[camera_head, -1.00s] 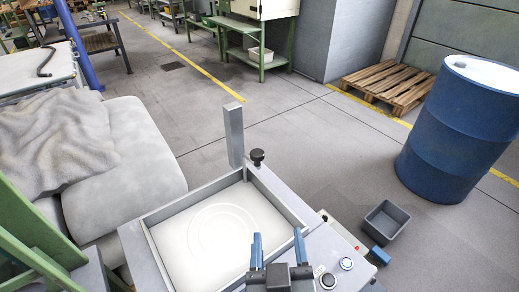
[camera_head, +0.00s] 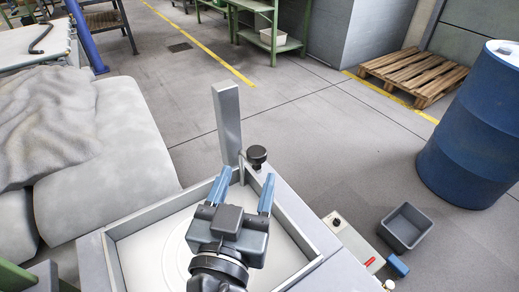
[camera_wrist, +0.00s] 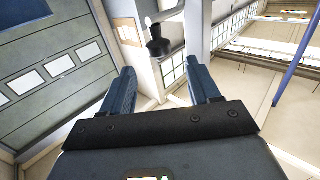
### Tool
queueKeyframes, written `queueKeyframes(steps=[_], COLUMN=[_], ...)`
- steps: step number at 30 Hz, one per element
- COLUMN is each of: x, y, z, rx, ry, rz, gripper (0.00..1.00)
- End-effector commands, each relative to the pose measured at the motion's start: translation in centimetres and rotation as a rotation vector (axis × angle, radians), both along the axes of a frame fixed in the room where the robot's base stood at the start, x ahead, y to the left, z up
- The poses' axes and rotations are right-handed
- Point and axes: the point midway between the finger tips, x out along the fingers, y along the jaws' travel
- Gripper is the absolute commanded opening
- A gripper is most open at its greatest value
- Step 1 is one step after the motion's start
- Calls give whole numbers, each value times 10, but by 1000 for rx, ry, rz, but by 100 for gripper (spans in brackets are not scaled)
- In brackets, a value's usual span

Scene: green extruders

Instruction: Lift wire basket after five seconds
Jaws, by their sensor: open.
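I see no wire basket that I can make out in either view. A grey machine with a shallow square tray (camera_head: 292,222) stands in front of me; its pale floor bears a round ring, partly hidden by my arm. A grey upright post (camera_head: 228,122) rises at its far corner, with a black knob (camera_head: 257,157) beside it. My gripper (camera_head: 243,188) is over the tray, its two blue fingers apart with nothing between them, pointing toward the post and knob. In the wrist view my gripper (camera_wrist: 162,75) is open, and the black knob (camera_wrist: 158,48) shows beyond the fingertips.
A sofa-like grey seat with a crumpled blanket (camera_head: 45,120) is at the left. A dark grey bin (camera_head: 405,228) stands on the floor right of the machine, near a small control box (camera_head: 350,240). A blue barrel (camera_head: 475,135) and a wooden pallet (camera_head: 412,75) are farther right. The floor behind the post is clear.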

Motion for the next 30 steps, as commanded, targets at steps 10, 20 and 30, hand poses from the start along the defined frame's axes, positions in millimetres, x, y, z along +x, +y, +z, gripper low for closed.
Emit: queueKeyframes(steps=[10, 20, 30], x=[46, 74, 75], y=[-10, -15, -15], z=[3, 1, 0], rx=[-1, -1, -1], ry=[0, 0, 1], rz=[-4, -1, 0], gripper=[61, 61, 53])
